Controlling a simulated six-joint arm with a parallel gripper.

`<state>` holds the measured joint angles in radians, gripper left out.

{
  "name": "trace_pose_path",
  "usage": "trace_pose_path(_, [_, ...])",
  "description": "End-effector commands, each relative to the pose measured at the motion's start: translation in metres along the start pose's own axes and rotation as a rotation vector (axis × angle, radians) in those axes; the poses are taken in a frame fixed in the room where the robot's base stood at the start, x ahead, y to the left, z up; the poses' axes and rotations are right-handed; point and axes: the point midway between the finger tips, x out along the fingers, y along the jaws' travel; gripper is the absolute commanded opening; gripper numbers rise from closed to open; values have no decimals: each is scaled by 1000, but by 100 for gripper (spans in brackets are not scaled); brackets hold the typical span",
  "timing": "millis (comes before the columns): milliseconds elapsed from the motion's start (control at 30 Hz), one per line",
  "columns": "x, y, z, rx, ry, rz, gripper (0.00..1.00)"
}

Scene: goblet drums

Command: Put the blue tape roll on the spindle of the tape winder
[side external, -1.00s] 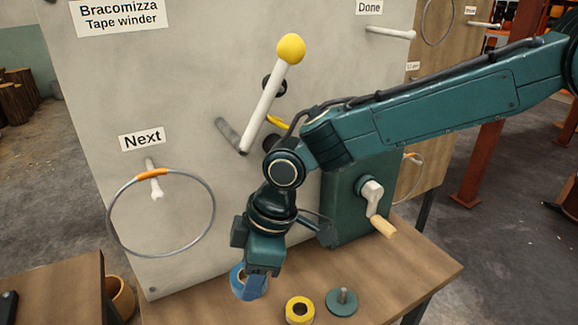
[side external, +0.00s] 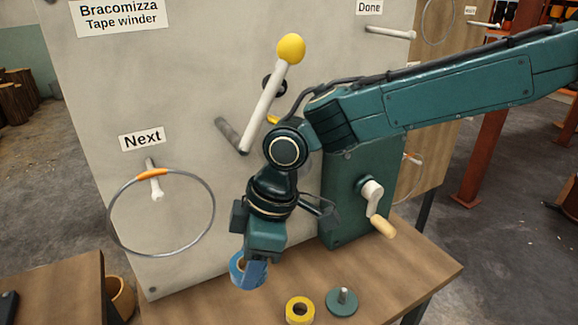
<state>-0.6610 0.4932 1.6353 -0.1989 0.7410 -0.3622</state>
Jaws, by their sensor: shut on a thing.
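The blue tape roll (side external: 248,272) is at the left part of the wooden table, under my gripper (side external: 257,264). My gripper is shut on the roll, gripping its right side from above. The roll looks slightly raised or right at the table top; I cannot tell which. A green disc with a short upright metal pin (side external: 342,300), which looks like the winder's spindle, stands empty at the front right of the table. A yellow tape roll (side external: 300,310) lies flat just left of it.
A green box with a crank and wooden handle (side external: 377,208) stands behind the disc. The pale board (side external: 120,90) rises behind, with a lever with a yellow knob (side external: 290,48) and a metal ring (side external: 112,236) on a peg. The table (side external: 430,266) is clear at right.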

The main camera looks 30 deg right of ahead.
Motion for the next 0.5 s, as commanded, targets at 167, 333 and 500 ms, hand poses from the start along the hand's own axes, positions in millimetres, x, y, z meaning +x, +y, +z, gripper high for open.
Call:
trace_pose_path(167, [-7,10,15,3,-2,2,27])
trace_pose_path(333, [-20,27,45,5,-4,3,27])
trace_pose_path(500, [-36,43,87,5,-6,3,27])
